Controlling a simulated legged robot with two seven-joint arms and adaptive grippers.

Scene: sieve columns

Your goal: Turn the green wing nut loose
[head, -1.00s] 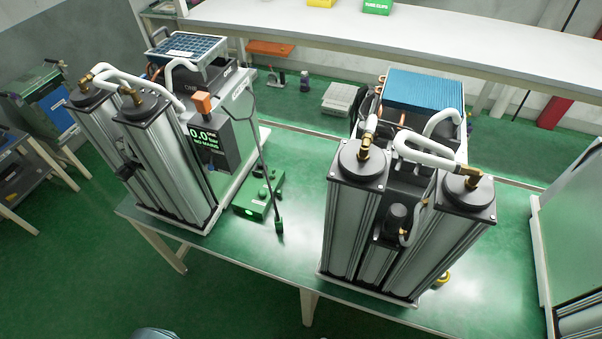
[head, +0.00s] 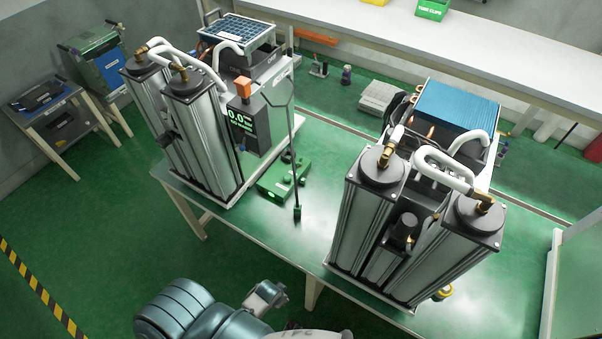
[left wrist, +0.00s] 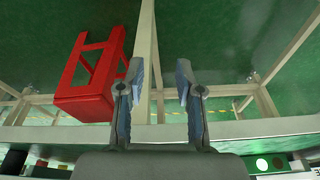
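I cannot make out a green wing nut in either view. Two sieve column units stand on the green table (head: 314,232): the left unit (head: 205,138) and the right unit (head: 360,225), each with black-capped silver columns and a white hose. Between them lies a green block (head: 277,180), and a thin dark rod ends at a small green piece (head: 297,212). My left gripper (left wrist: 159,75) is open and empty in the left wrist view, with the table's edge below it in the picture. In the head view my left arm shows at the bottom, below the table's front edge. My right gripper is out of view.
In the left wrist view a red stool-like frame (left wrist: 85,92) stands on the floor beside the fingers, near pale table legs (left wrist: 145,60). A white bench (head: 400,40) runs along the back. A side table (head: 45,125) stands far left. The table's front middle is clear.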

